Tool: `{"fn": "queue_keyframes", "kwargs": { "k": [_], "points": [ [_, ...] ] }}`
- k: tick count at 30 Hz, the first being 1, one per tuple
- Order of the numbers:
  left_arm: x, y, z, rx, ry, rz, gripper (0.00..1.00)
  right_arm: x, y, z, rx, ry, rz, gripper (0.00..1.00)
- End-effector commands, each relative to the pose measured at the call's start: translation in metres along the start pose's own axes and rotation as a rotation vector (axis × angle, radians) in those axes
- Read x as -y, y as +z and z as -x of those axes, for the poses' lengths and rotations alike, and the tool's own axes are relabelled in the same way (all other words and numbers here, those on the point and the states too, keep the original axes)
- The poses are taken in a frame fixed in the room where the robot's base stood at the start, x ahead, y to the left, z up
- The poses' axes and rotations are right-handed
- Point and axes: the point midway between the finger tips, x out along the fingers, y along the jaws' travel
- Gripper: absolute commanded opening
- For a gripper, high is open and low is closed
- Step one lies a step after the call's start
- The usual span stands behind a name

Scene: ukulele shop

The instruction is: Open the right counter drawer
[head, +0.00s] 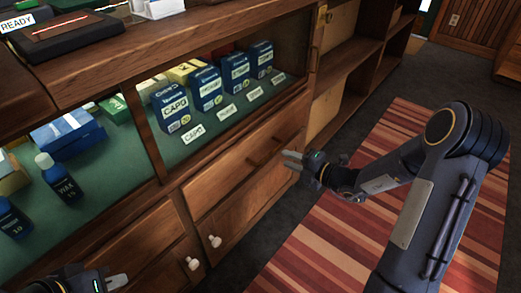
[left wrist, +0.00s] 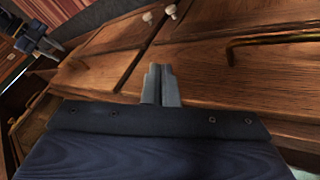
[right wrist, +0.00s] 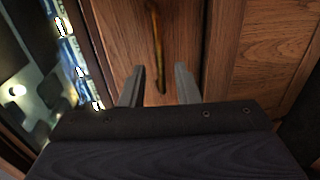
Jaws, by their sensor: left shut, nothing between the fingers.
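The right counter drawer (head: 228,168) is a wooden front below the glass case, and it looks shut. Its brass bar handle (head: 268,150) also shows in the right wrist view (right wrist: 156,45). My right gripper (head: 291,160) is open, its fingers pointing at the drawer front. In the right wrist view the handle's lower end lies between the two spread fingers (right wrist: 160,88); I cannot tell whether they touch it. My left gripper (head: 120,281) is shut and empty at the lower left, near the left part of the counter. Its closed fingers show in the left wrist view (left wrist: 162,85).
White knobs (head: 215,241) (head: 192,264) sit on the cabinet doors below. A brass handle (left wrist: 275,40) is at the right of the left wrist view. Blue boxes (head: 170,103) stand inside the case. A striped rug (head: 330,235) covers the open floor at right.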

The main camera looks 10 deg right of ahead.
Motion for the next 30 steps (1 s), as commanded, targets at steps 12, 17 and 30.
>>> {"fn": "queue_keyframes", "kwargs": {
  "k": [12,17,30],
  "points": [
    [0.01,0.011,-0.022,0.0,0.0,0.0,0.0,0.002,-0.001,-0.061,-0.004,0.002,0.003,0.29],
    [0.012,0.013,-0.026,0.0,0.0,0.0,0.0,0.001,-0.001,-0.074,-0.002,0.001,0.002,0.29],
    [0.012,0.013,-0.025,0.0,0.0,0.0,0.0,-0.001,-0.001,-0.076,-0.001,0.0,0.002,0.12]
  ]
}}
